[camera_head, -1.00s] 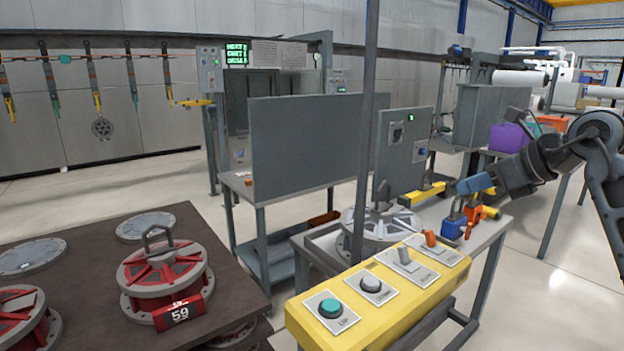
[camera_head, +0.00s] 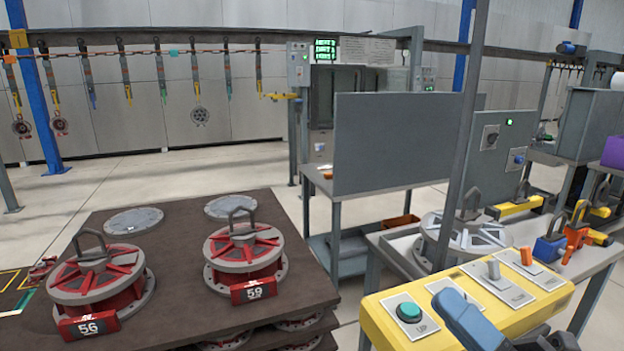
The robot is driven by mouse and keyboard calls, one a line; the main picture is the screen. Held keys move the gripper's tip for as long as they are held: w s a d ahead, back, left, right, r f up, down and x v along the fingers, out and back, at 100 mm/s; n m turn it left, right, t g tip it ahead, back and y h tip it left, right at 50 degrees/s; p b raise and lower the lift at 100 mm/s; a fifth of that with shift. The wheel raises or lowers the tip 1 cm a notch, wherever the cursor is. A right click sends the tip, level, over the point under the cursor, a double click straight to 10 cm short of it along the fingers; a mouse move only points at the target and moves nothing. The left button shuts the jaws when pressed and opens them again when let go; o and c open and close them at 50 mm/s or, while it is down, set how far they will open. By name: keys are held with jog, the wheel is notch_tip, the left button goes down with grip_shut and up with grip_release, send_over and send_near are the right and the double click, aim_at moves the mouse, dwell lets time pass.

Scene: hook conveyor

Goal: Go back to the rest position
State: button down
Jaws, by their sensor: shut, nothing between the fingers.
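My gripper (camera_head: 452,302) shows at the bottom right of the head view. Its blue-grey fingers are shut and empty, in front of the near edge of the yellow control box (camera_head: 395,332). The rest of my arm is mostly cut off by the lower picture edge. The box carries a green button (camera_head: 408,311), part of a second button just behind the fingers, a grey switch (camera_head: 493,270) and an orange switch (camera_head: 526,256). I cannot tell whether the fingers touch the box.
Red-and-grey flanged parts 56 (camera_head: 97,283) and 59 (camera_head: 245,255) stand on a dark table (camera_head: 185,312) at left. A grey post (camera_head: 463,150) rises behind the box. A bench beyond holds a grey flanged part (camera_head: 480,235) and blue and orange tools. Hooks hang along the back conveyor.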

jog(key=s+d+f+m+h, duration=0.1)
jog(key=s+f+m+h, duration=0.4)
jog(key=s+m, duration=0.5)
jog(key=s+d+f+m+g+h, duration=0.1)
jog(key=s+f+m+h, duration=0.4)
jog(key=s+m, duration=0.5)
jog(key=s+d+f+m+g+h, duration=0.1)
jog(key=s+d+f+m+h, duration=0.2)
jog(key=s+m, duration=0.7)
notch_tip(320, 180, down, 2)
jog(key=s+h, duration=0.1)
jog(key=h, duration=0.2)
jog(key=shift+s+d+m+h+b, duration=0.25)
jog(key=shift+s+m+h+b, duration=0.05)
jog(key=shift+s+m+b, duration=0.1)
